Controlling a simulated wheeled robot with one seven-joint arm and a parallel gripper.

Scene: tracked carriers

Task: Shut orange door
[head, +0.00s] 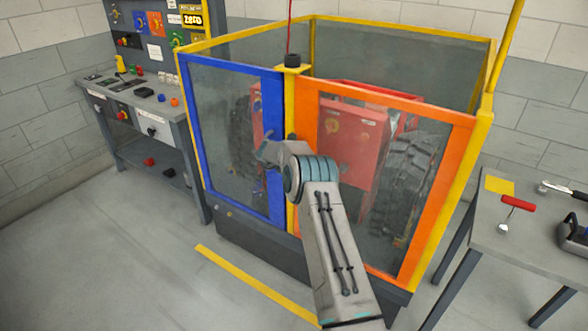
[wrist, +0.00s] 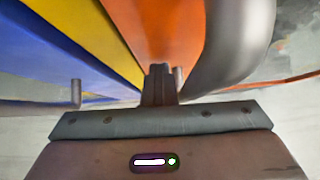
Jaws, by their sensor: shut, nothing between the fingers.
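The orange door (head: 385,106) is the right front panel of a yellow-framed enclosure, an orange frame around a clear pane. It looks about in line with the yellow frame; I cannot tell whether a small gap is left. My arm hides part of its left side and lower rail. In the wrist view the orange door (wrist: 160,30) fills the top middle, beside a yellow post (wrist: 110,45). My gripper (wrist: 159,84) is shut and empty, close to the door's orange frame; I cannot tell if it touches. In the head view its fingertips are hard to make out.
The blue door (head: 235,66) is left of the central post. Behind the panes stands a red machine (head: 340,140) with black tracks. A control bench (head: 140,110) stands left, a tool table (head: 510,235) right. A yellow floor line (head: 255,285) crosses clear floor in front.

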